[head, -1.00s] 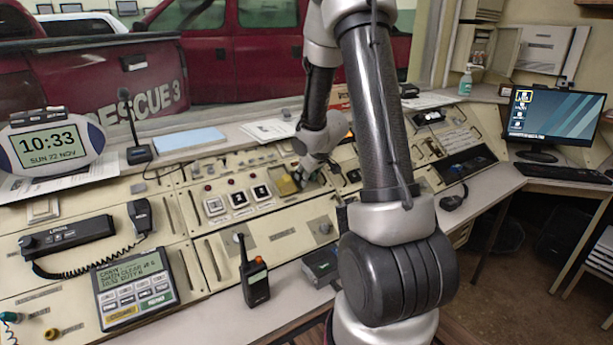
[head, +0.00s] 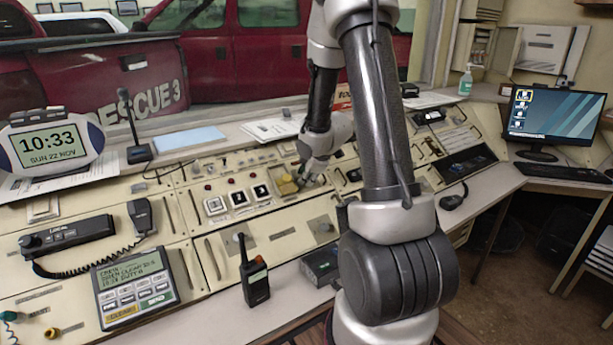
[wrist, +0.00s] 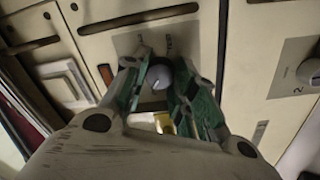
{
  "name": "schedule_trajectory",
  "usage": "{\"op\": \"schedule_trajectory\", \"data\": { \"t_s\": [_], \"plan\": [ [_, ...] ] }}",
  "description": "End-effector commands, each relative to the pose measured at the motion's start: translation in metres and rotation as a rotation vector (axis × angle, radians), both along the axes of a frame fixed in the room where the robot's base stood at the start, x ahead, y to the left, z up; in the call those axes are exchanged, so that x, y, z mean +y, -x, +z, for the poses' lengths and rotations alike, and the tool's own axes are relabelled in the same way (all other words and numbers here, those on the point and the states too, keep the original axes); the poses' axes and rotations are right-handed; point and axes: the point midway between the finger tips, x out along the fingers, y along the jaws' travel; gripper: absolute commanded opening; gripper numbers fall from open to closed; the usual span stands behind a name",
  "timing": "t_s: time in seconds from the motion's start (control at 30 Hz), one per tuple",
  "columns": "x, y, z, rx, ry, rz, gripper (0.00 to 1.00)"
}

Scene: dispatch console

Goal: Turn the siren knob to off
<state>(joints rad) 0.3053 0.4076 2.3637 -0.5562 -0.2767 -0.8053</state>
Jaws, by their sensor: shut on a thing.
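The siren knob (wrist: 158,76) is a small grey round knob on a grey label plate (wrist: 128,43) in the wrist view. The plate's lettering is too blurred to read, so I cannot tell which setting the knob points to. My gripper (wrist: 163,82) is shut on the knob, with one green-padded finger on each side of it. In the head view my gripper (head: 303,180) is down at the middle of the console (head: 285,240), and the knob is hidden there by the gripper.
Another knob (wrist: 312,70) sits to the right in the wrist view. Square buttons (head: 238,196) are to the left. A handheld radio (head: 254,278) stands in front. A monitor (head: 553,117) is at the right.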

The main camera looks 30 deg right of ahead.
Motion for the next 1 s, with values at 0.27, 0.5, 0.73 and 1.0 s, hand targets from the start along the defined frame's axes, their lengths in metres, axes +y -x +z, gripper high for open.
{"op": "schedule_trajectory", "data": {
  "t_s": [0.27,0.5,0.73,1.0],
  "plan": [
    [0.0000,0.0002,0.0000,0.000,0.064,0.099,0.04],
    [0.0000,0.0004,-0.0001,0.000,0.084,0.131,0.04],
    [0.0000,0.0004,-0.0001,0.000,0.086,0.134,0.04],
    [0.0001,0.0004,-0.0002,0.000,0.086,0.133,0.37]
  ]
}}
